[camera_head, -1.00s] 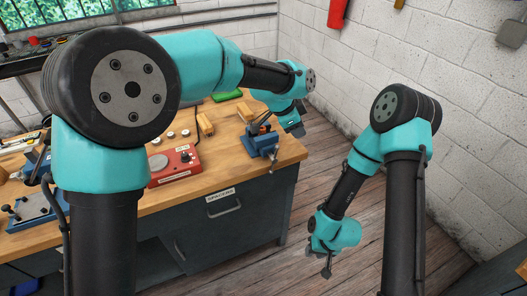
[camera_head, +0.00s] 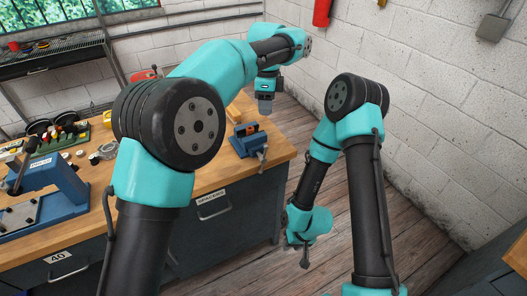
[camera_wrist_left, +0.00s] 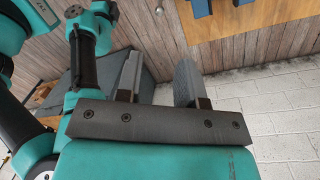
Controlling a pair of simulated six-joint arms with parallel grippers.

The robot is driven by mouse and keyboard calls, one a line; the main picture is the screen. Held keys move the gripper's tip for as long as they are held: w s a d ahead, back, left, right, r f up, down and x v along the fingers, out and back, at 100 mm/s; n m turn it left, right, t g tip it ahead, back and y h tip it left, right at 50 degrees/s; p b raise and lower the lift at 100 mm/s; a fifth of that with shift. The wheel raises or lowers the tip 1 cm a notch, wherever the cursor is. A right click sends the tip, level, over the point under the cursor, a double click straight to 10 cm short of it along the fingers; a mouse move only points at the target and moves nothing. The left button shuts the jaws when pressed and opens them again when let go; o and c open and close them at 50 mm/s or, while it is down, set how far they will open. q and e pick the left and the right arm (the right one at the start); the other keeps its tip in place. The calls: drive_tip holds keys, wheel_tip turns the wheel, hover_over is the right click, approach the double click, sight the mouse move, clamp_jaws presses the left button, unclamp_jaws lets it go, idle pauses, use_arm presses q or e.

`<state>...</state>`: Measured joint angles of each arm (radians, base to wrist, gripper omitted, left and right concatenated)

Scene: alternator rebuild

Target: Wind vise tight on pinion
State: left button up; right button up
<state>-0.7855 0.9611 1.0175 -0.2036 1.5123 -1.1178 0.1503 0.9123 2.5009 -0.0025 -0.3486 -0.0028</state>
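The small blue vise (camera_head: 250,145) stands at the right end of the wooden workbench, its screw and handle toward the bench edge. A small orange-brown piece shows at its jaws; I cannot tell whether it is the pinion or how tightly it is held. My left gripper (camera_head: 265,105) points down, beyond and above the vise, apart from it. In the left wrist view its two fingers (camera_wrist_left: 158,70) are apart with nothing between them. Blue parts of the vise (camera_wrist_left: 200,6) show at that view's top edge. My right gripper (camera_head: 298,252) hangs low in front of the bench; its finger gap is unclear.
A larger blue press-like tool (camera_head: 45,195) stands at the left of the bench (camera_head: 215,175). A white brick wall (camera_head: 430,120) rises at the right. The floor (camera_head: 385,195) right of the bench is clear.

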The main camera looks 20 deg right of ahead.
sight(265, 151)
use_arm(q)
drive_tip(key=shift+f, duration=0.1)
drive_tip(key=f, duration=0.5)
drive_tip(key=s+f, duration=0.1)
drive_tip(key=f, duration=1.1)
drive_tip(key=shift+s+a+f, duration=0.1)
drive_tip(key=shift+s+a, duration=0.2)
drive_tip(key=shift+a, duration=0.05)
clamp_jaws()
